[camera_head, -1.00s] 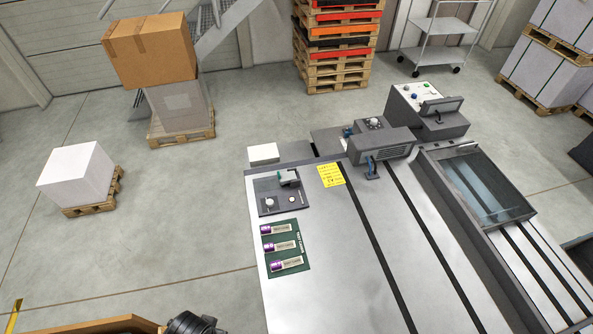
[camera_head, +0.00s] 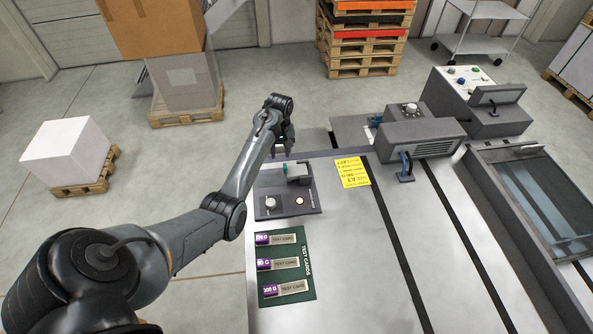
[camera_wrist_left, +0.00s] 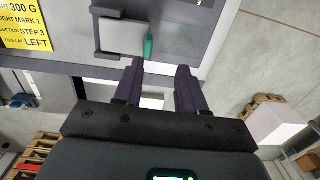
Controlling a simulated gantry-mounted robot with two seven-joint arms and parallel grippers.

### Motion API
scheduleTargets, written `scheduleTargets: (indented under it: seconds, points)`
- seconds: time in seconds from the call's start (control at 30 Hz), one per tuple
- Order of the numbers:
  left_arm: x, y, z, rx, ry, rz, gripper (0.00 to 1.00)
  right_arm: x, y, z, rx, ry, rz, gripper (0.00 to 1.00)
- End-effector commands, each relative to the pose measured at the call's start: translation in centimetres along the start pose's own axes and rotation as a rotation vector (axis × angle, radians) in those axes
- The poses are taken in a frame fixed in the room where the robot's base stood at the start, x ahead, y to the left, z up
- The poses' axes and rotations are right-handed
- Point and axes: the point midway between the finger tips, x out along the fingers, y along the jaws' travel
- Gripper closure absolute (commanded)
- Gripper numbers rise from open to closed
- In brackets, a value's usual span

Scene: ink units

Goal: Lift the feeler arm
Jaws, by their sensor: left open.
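A small grey block with a green tab (camera_head: 296,171) stands on the dark panel (camera_head: 286,204) at the machine's near left corner; I take it for the feeler arm. In the left wrist view the grey block (camera_wrist_left: 120,40) lies beyond my fingertips, and its teal-green tab (camera_wrist_left: 149,47) is just ahead of them, closer to the left finger in the picture. My left gripper (camera_head: 282,151) is above the table's back edge, behind the block. It also shows in the left wrist view (camera_wrist_left: 160,67), open, its purple fingers apart and empty. My right gripper is out of view.
A knob (camera_head: 270,203) stands on the same panel. Several test cards lie on a green mat (camera_head: 307,267). A yellow note (camera_head: 351,172) lies right of the block. A grey box unit (camera_head: 420,138) stands at the back. The metal table (camera_head: 355,270) is clear in front.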

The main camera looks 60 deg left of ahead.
Motion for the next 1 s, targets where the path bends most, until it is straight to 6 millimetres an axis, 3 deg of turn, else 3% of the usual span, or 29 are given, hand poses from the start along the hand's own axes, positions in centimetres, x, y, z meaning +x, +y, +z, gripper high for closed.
scheduleTargets:
  seconds: [0.1,0.23,0.7,1.0]
  points:
    - [-0.7,1.2,-0.7,0.001,0.017,0.031,0.6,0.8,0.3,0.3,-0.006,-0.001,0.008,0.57]
    - [-0.2,1.6,-0.8,0.002,0.021,0.039,0.6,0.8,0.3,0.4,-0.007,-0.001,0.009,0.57]
    - [7.0,1.8,-0.9,0.002,0.021,0.038,0.6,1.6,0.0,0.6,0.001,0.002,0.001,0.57]
    - [9.2,1.9,-0.9,0.003,0.022,0.039,0.6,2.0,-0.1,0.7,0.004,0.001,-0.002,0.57]
